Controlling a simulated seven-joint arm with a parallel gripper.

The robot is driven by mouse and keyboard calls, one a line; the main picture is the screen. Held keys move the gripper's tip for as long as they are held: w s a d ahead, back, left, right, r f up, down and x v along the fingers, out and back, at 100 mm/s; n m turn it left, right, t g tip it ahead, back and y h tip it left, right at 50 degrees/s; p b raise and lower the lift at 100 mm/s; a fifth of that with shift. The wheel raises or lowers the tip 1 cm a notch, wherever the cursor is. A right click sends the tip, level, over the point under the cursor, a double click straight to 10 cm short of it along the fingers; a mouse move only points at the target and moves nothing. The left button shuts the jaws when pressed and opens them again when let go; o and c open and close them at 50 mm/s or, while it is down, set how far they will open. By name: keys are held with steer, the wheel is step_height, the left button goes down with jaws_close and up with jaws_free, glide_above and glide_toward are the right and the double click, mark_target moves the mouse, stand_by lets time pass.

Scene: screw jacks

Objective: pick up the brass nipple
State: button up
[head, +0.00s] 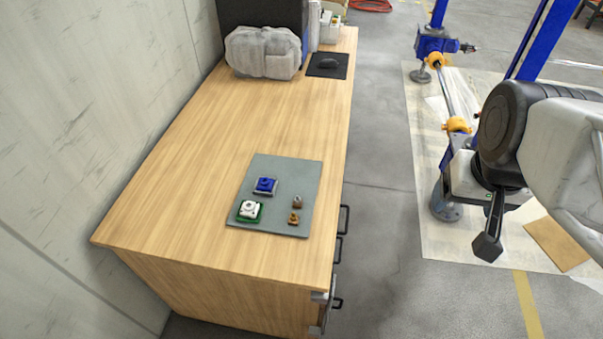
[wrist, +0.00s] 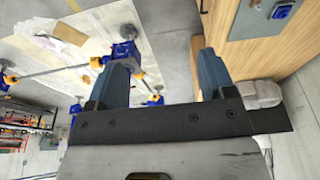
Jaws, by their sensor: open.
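The brass nipple looks to be the small gold-coloured piece (head: 293,218) near the front right corner of a grey mat (head: 272,168) on the wooden bench. A small grey-brown fitting (head: 297,202) stands just behind it. My gripper (wrist: 163,62) is open and empty in the wrist view, its two blue-grey fingers wide apart over the floor. In the head view my arm is at the right, clear of the bench and well away from the nipple. The wrist view shows only part of the mat at the top right; I cannot make out the nipple there.
A blue block (head: 265,186) and a green-and-white block (head: 249,210) sit on the mat left of the small fittings. The wooden bench (head: 190,170) is bare around the mat. A wrapped bundle (head: 262,52) and a mouse (head: 328,63) are at its far end. Blue jack stands (head: 432,45) are on the floor.

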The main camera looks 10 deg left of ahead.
stand_by(0.3)
steer(key=c, duration=0.5)
steer(key=w+a+f+n, duration=0.45)
steer(key=w+a, duration=0.25)
steer(key=w, duration=0.2)
steer(key=w+a+f+n+g, duration=0.1)
steer(key=w+a+f+n, duration=0.1)
steer(key=a+f, duration=0.5)
steer(key=w+a+f+n, duration=0.2)
steer(key=a+f+n, duration=0.1)
steer(key=a+f, duration=0.4)
steer(key=w+a+f+n+g, duration=0.1)
steer(key=w+a+f+n, duration=0.1)
steer(key=a+f, duration=0.5)
steer(key=shift+w+a+f+n+g, duration=0.1)
steer(key=shift+w+a+n+g, duration=0.05)
steer(key=shift+a, duration=0.35)
steer(key=shift+w+a+n+g, duration=0.1)
steer(key=shift+w+a+g, duration=0.05)
steer(key=shift+a, duration=0.3)
steer(key=shift+a+f, duration=0.2)
steer(key=shift+f, duration=0.05)
